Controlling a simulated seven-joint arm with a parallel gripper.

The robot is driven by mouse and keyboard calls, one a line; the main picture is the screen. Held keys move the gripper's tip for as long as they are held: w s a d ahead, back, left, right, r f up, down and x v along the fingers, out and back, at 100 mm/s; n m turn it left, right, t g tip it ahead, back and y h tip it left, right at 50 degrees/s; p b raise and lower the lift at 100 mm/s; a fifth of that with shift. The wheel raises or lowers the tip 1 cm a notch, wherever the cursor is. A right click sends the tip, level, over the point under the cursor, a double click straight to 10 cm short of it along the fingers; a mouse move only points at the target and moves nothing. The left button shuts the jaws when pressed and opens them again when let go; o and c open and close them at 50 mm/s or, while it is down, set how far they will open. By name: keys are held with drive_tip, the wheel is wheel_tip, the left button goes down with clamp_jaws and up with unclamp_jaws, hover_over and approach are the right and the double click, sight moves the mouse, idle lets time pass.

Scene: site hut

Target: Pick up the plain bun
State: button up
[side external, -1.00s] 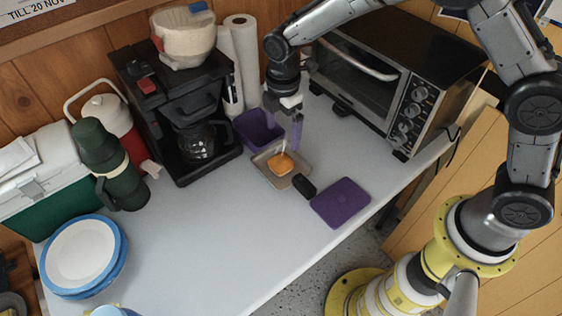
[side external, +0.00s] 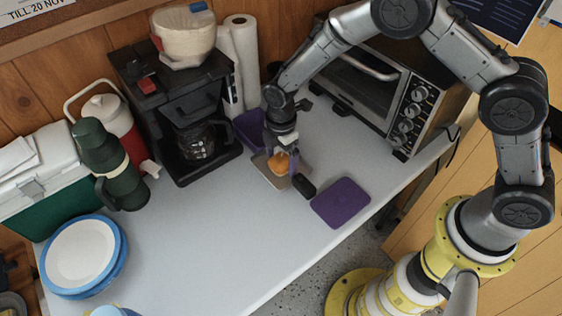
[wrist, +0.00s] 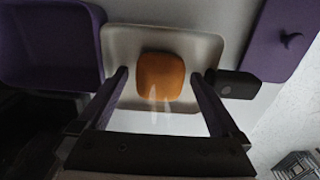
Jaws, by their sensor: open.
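The plain bun (wrist: 160,77) is a rounded orange-brown piece lying in a shallow beige tray (wrist: 118,40) in the wrist view. In the side view the bun (side external: 279,162) shows partly behind my gripper (side external: 280,172), and the tray (side external: 277,182) is under it. My gripper (wrist: 166,76) is open. In the wrist view its two purple-grey fingers reach over the tray, one on each side of the bun, with visible gaps between them and it. The fingers partly hide the bun and tray in the side view.
A purple open box (wrist: 50,88) is left of the tray in the wrist view. The coffee maker (side external: 178,115) and toaster oven (side external: 392,95) stand nearby.

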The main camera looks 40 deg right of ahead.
drive_tip(key=c, duration=1.4)
drive_tip(key=shift+r, duration=0.25)
